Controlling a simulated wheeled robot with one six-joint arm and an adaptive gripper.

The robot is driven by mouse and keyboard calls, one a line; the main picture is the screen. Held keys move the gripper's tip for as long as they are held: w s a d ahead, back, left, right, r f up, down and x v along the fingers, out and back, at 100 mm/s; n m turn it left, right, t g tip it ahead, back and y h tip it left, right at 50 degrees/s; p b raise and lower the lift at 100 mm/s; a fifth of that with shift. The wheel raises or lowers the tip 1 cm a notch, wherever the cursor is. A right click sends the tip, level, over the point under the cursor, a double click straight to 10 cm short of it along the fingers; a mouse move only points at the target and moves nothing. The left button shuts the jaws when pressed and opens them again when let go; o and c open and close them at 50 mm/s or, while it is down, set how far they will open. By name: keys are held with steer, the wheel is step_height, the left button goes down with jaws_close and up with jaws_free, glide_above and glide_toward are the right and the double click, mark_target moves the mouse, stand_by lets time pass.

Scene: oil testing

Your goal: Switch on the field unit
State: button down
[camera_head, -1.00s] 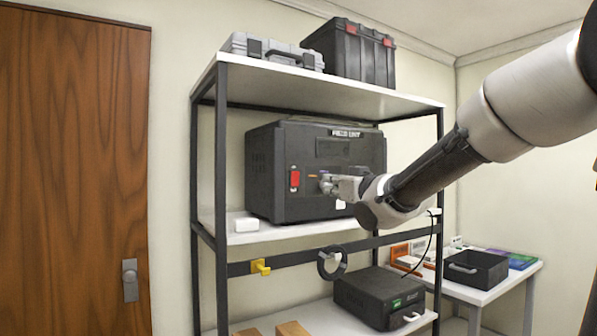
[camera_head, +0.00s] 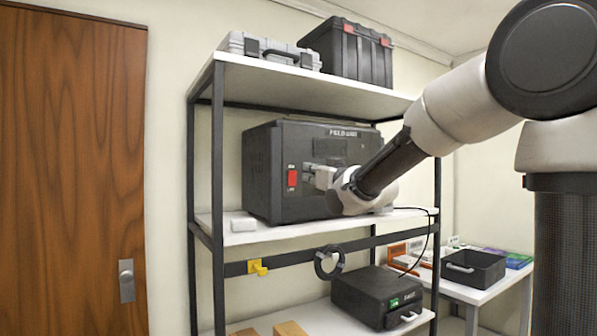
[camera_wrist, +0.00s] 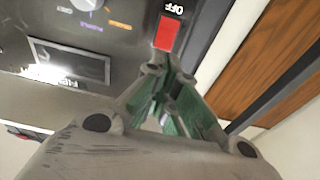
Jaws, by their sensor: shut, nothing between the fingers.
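The field unit (camera_head: 262,185) is a large black box with its name on the front, standing on the middle shelf. Its red rocker switch (camera_head: 292,178) is at the left of the front panel and also shows in the wrist view (camera_wrist: 166,33). In the wrist view an upside-down OFF label sits at the switch's upper end. My gripper (camera_head: 305,172) is shut and empty, just right of the switch in the head view. In the wrist view its fingertips (camera_wrist: 158,70) lie near the switch's end away from OFF. I cannot tell whether they touch it.
The unit's screen (camera_wrist: 72,65) and a knob are beside the switch in the wrist view. The white shelf (camera_head: 270,234) bears a small white block (camera_head: 243,224) at left. A yellow hook (camera_head: 257,267) and a black ring (camera_head: 328,262) hang below. A wooden door (camera_head: 70,160) stands at left.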

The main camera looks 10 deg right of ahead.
mark_target(291, 167)
steer(key=x, duration=0.6)
steer(key=shift+w, duration=0.2)
steer(key=shift+a, duration=0.1)
steer(key=shift+w+r, duration=0.15)
steer(key=shift+w, duration=0.15)
steer(key=shift+s, duration=0.1)
